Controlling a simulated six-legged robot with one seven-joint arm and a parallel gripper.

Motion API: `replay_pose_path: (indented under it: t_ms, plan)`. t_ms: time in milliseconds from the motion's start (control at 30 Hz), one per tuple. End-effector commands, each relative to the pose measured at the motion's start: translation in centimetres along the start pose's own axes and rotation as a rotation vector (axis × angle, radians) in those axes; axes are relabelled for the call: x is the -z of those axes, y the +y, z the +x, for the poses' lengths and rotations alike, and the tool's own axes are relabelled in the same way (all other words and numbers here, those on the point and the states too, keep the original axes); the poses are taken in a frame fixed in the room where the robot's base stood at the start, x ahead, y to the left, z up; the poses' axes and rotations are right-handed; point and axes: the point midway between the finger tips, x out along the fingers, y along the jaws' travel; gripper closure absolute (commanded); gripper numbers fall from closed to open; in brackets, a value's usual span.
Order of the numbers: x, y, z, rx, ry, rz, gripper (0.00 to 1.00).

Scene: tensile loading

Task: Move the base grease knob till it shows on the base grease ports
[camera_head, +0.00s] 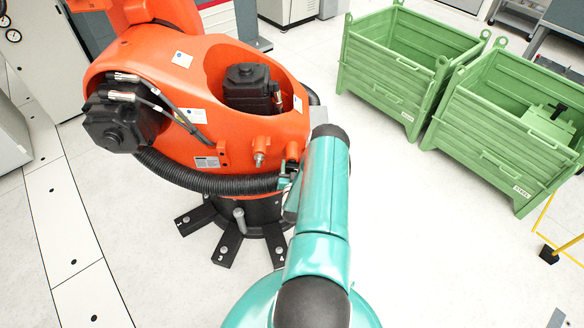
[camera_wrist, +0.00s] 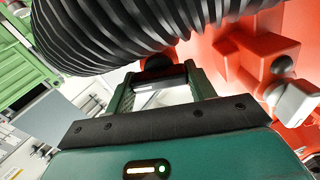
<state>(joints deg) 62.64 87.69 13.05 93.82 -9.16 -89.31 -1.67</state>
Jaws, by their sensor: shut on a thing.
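My gripper (camera_head: 286,181) is at the orange robot's base, just right of the black corrugated hose; my teal forearm hides part of it. In the wrist view my gripper (camera_wrist: 160,78) has its two green fingers reaching toward a small dark rounded piece (camera_wrist: 158,65), partly hidden under the hose. It is shut on this piece, which may be the base grease knob; I cannot tell for certain. A grey fitting (camera_head: 260,156) stands out from the orange housing. A grey-capped fitting (camera_wrist: 294,100) also shows at the right in the wrist view. No grease port can be made out clearly.
The orange robot (camera_head: 225,135) stands on a black footed base (camera_head: 228,240). The corrugated hose (camera_head: 205,180) runs close to my gripper and spans the top of the wrist view (camera_wrist: 130,30). Green crates (camera_head: 400,75) stand at the right. The floor between is clear.

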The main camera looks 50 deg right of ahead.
Motion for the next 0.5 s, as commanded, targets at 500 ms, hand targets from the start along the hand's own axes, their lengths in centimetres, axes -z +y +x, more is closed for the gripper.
replay_pose_path:
  t_ms: [500]
  plan:
    - [0.02, 0.05, -0.04, 0.001, 0.001, 0.177, 0.68]
